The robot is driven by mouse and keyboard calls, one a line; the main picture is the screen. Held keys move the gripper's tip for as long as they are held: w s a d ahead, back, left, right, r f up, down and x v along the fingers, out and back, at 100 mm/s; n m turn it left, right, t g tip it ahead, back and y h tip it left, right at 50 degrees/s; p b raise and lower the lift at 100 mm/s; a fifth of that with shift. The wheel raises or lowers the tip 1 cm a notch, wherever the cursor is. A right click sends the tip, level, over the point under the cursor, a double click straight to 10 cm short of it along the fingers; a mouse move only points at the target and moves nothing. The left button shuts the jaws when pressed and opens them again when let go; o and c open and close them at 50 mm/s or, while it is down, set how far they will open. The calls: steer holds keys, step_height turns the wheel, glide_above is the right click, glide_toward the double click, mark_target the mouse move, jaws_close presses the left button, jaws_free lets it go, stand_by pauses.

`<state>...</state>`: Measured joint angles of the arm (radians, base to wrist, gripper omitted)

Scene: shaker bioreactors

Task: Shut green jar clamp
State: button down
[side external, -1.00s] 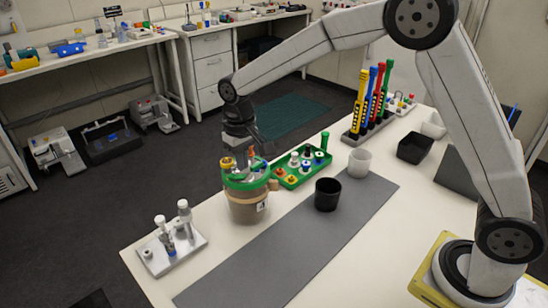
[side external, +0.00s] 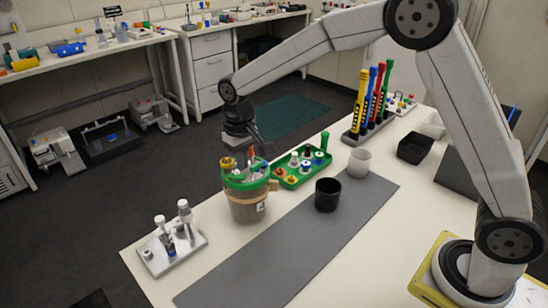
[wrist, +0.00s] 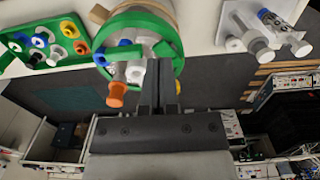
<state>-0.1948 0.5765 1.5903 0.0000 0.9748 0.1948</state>
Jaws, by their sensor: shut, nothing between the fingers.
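The jar (side external: 246,212) is a brownish vessel standing upright on the bench. The green clamp (side external: 236,184) sits around its top as a ring and shows from above in the wrist view (wrist: 179,68). A tan piece (side external: 273,186) sticks out at the jar's right side. Orange, white and blue fittings rise from the lid inside the ring. My gripper (wrist: 162,66) is shut and empty, with its fingers over the clamp's edge beside the fittings. I cannot tell whether they touch it. In the side view my gripper is partly hidden behind the lid fittings.
A green tray of small fittings (side external: 292,183) stands right behind the jar. A black cup (side external: 328,194) and a white cup (side external: 360,160) are to the right. The grey mat (side external: 290,255) is mostly clear.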

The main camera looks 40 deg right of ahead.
mark_target(245, 176)
steer(key=shift+f, duration=1.3)
stand_by(1.4)
steer(key=shift+r, duration=3.5)
steer(key=shift+s+d, duration=0.1)
steer(key=s+d+f+t, duration=0.1)
steer(key=s+d+f, duration=0.1)
steer(key=s, duration=0.4)
steer(key=s+d+f, duration=0.3)
steer(key=s+d, duration=0.1)
steer(key=s, duration=0.3)
steer(key=s+d+f+t, duration=0.1)
steer(key=s+d+f, duration=0.1)
steer(key=s, duration=0.5)
steer(key=shift+s+d+f+t, duration=0.2)
steer(key=shift+d+f+t, duration=0.1)
steer(key=shift+d, duration=0.4)
